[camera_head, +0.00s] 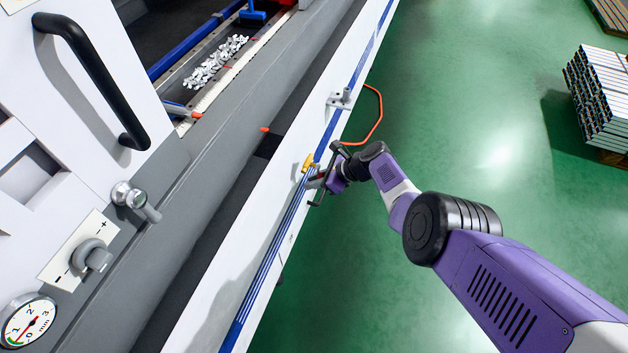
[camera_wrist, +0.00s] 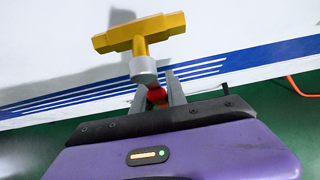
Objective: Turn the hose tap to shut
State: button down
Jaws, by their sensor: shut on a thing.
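The hose tap (camera_head: 308,162) is on the white side panel of the machine. It has a yellow T-shaped part (camera_wrist: 140,32) and a grey collar (camera_wrist: 143,70). My gripper (camera_head: 319,180) is at the tap, low beside the panel. In the wrist view, the two grey fingers of my gripper (camera_wrist: 157,86) are on either side of a small red part (camera_wrist: 157,96) just below the collar. The gripper is shut on this part of the tap. The fingers hide some of the red part.
An orange hose (camera_head: 378,112) hangs in a loop from the panel past the tap. A small grey bracket (camera_head: 342,98) juts from the panel above it. A gauge (camera_head: 28,322) and knob (camera_head: 92,256) are at lower left. Stacked profiles (camera_head: 600,95) stand at right. Green floor is clear between.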

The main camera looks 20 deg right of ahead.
jog(key=shift+s+a+f, duration=0.1)
jog(key=shift+s, duration=0.05)
jog(key=c, duration=1.3)
grip_release()
jog(key=shift+c, duration=0.2)
jog(key=p+v, duration=0.7)
jog(key=shift+d+r, duration=0.3)
